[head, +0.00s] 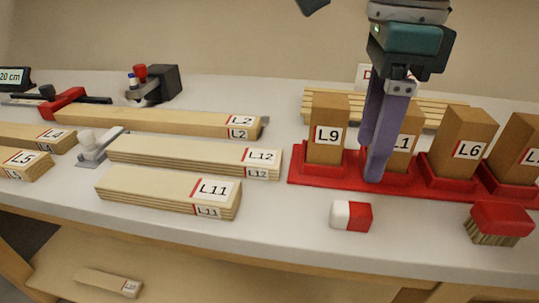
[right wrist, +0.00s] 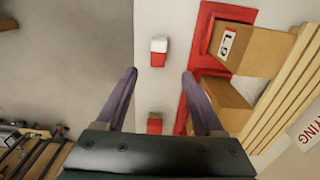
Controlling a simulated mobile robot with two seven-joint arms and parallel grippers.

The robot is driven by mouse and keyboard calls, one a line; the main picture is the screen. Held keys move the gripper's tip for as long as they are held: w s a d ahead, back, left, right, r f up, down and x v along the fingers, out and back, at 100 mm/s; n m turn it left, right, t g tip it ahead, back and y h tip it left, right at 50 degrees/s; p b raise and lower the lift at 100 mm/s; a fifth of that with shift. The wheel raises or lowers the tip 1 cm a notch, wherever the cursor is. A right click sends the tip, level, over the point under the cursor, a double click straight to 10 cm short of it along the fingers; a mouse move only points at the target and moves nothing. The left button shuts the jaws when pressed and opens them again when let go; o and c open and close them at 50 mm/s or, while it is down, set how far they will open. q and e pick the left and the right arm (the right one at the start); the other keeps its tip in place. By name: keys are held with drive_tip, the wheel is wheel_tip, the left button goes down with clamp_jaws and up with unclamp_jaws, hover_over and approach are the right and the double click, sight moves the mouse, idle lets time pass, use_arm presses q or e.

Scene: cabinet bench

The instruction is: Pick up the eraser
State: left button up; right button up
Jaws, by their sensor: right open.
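The eraser (head: 350,216), a small block with a white half and a red half, lies on the bench near its front edge, in front of the red rack. It also shows in the right wrist view (right wrist: 158,52), just beyond the fingertips. My right gripper (head: 374,168) points down in the head view, over the rack and behind and to the right of the eraser. In the right wrist view its two fingers (right wrist: 160,73) are apart with nothing between them. My left gripper is not recognisable in either view.
The red rack (head: 300,173) holds several upright wooden blocks. A red-topped brush (head: 502,219) stands right of the eraser. Labelled wooden bars, including L11 (head: 165,190), lie to the left. The bench around the eraser is clear; a lower shelf (head: 190,275) is below.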

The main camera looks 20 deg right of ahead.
sight(353, 209)
wheel_tip(353, 209, down, 4)
drive_tip(key=shift+s+d+r, duration=0.1)
drive_tip(key=shift+s+r, duration=0.05)
drive_tip(key=f, duration=0.5)
drive_tip(key=shift+a+f+p, duration=0.2)
drive_tip(key=shift+f+p, duration=0.1)
drive_tip(key=shift+f, duration=0.1)
clamp_jaws()
